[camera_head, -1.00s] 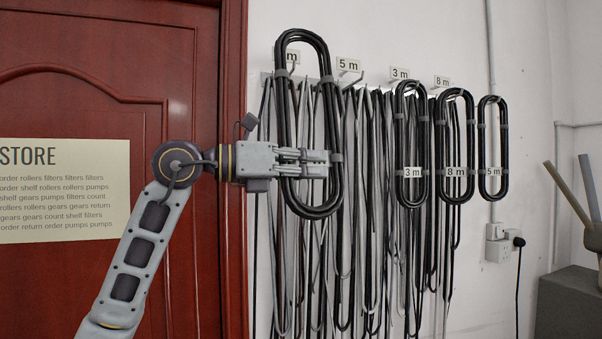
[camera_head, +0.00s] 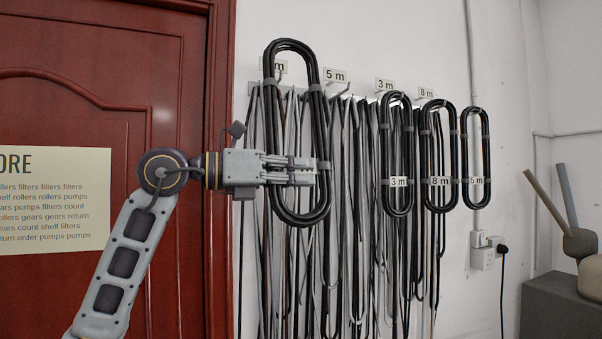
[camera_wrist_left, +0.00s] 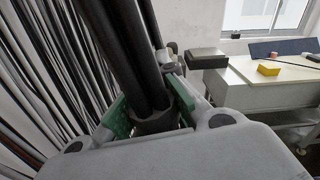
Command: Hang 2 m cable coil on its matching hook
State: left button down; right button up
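A black cable coil (camera_head: 322,120) hangs upright as a long oval from my left gripper (camera_head: 300,170), in front of the wall hooks. The gripper is shut around the coil's lower part. In the left wrist view the coil (camera_wrist_left: 122,50) runs up between the fingers (camera_wrist_left: 155,115). Its own length tag is not visible. Behind it, a hook label (camera_head: 280,67) is partly covered by the coil and only an "m" shows. The 5 m label (camera_head: 335,75) is just right of the coil's top. I cannot tell whether the coil touches a hook. My right gripper is not in view.
Labelled coils hang to the right: 3 m (camera_head: 398,182), 8 m (camera_head: 440,181) and 5 m (camera_head: 476,181). Many loose cables (camera_head: 350,240) hang behind the held coil. A red door (camera_head: 90,90) is at left, and a grey box (camera_head: 560,305) at lower right.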

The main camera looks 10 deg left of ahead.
pick_arm(q)
jog(key=shift+w+a, duration=0.2)
jog(key=shift+w, duration=0.05)
jog(key=w+a+f, duration=0.2)
jog(key=w+a, duration=0.3)
jog(key=w, duration=0.2)
jog(key=shift+w+f, duration=0.2)
jog(key=shift+f, duration=0.1)
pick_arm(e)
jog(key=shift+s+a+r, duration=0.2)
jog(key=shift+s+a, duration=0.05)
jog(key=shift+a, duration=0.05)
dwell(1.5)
pick_arm(q)
jog(key=shift+f, duration=0.1)
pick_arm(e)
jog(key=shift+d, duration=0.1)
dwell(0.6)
